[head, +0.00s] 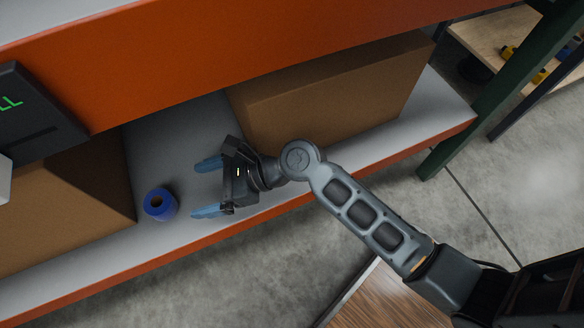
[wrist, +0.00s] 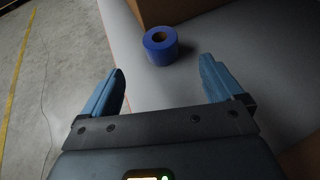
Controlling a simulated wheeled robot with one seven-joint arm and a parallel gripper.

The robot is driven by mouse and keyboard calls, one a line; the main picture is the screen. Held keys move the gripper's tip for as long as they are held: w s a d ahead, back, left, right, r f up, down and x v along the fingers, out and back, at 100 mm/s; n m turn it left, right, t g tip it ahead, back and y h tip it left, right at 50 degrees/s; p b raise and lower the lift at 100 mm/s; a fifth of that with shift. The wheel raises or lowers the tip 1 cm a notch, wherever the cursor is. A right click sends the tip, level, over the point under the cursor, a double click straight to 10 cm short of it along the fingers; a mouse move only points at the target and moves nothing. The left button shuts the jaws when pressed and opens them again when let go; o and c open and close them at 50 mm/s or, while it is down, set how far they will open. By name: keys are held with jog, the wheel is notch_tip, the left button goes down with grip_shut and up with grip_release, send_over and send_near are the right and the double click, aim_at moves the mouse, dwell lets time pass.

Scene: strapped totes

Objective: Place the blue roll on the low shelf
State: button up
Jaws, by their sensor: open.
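The blue roll (head: 160,204) stands on the grey low shelf (head: 160,150), between two cardboard boxes and near the left one. Its brown core faces up. In the wrist view the blue roll (wrist: 160,46) sits ahead of the fingertips, roughly centred between them. My gripper (head: 207,187) is open and empty, its two blue fingers pointing at the roll with a gap between. In the wrist view my gripper (wrist: 162,80) shows both fingers spread wide, apart from the roll. Nothing hides the roll.
A cardboard box (head: 330,95) stands right of my gripper, another cardboard box (head: 65,205) on the left. An orange beam (head: 230,50) crosses above the shelf. A dark display (head: 35,115) hangs at the left. A wooden surface (head: 385,300) is at lower right.

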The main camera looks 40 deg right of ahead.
jog(key=s+d+f+n+h, duration=0.1)
jog(key=s+d, duration=0.1)
jog(key=s+d+f+n+t+h, duration=0.1)
jog(key=s+d, duration=0.1)
jog(key=s, duration=0.1)
jog(key=s+d+f+n+h, duration=0.1)
jog(key=s+d+n+h, duration=0.1)
jog(key=s, duration=0.1)
jog(key=shift+s+f, duration=0.25)
jog(key=shift+f, duration=0.1)
jog(key=s+d+r+n+t+h, duration=0.2)
jog(key=s+d+n+h, duration=0.3)
jog(key=s, duration=0.4)
jog(key=s+d+r+n+t+h, duration=0.1)
jog(key=s+d+r+n+t, duration=0.2)
jog(key=s+r+n, duration=1)
notch_tip(320, 180, up, 4)
jog(key=n, duration=0.3)
jog(key=shift+s+d+n+h, duration=0.15)
jog(key=shift+s+n+h, duration=0.15)
jog(key=shift+n, duration=0.1)
jog(key=shift+r, duration=0.15)
notch_tip(320, 180, up, 23)
jog(key=p, duration=2.3)
